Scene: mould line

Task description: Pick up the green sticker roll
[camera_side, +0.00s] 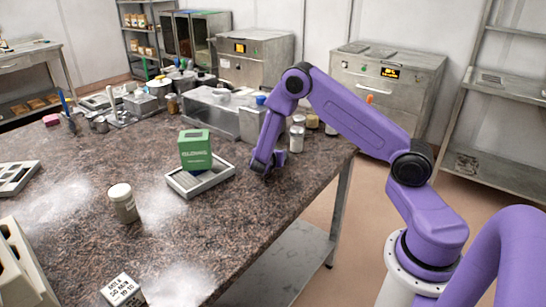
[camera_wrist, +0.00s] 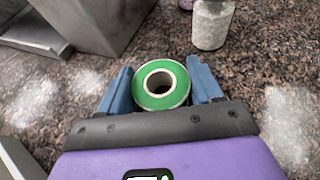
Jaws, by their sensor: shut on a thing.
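The green sticker roll (camera_wrist: 140,98) shows in the wrist view as a ring with a pale core, between the two blue fingers of my gripper (camera_wrist: 161,88). My gripper is shut on the roll, with a finger at its left and right sides. In the side view my gripper (camera_side: 266,163) is low over the speckled worktop near its right edge. The roll cannot be made out there, as the fingers hide it. I cannot tell whether the roll still touches the worktop.
A green box (camera_side: 195,150) stands on a grey tray (camera_side: 221,175) left of my gripper. A metal bin (camera_side: 250,122) and small jars (camera_side: 297,138) stand behind it. A lidded jar (camera_side: 123,204) is at the front left.

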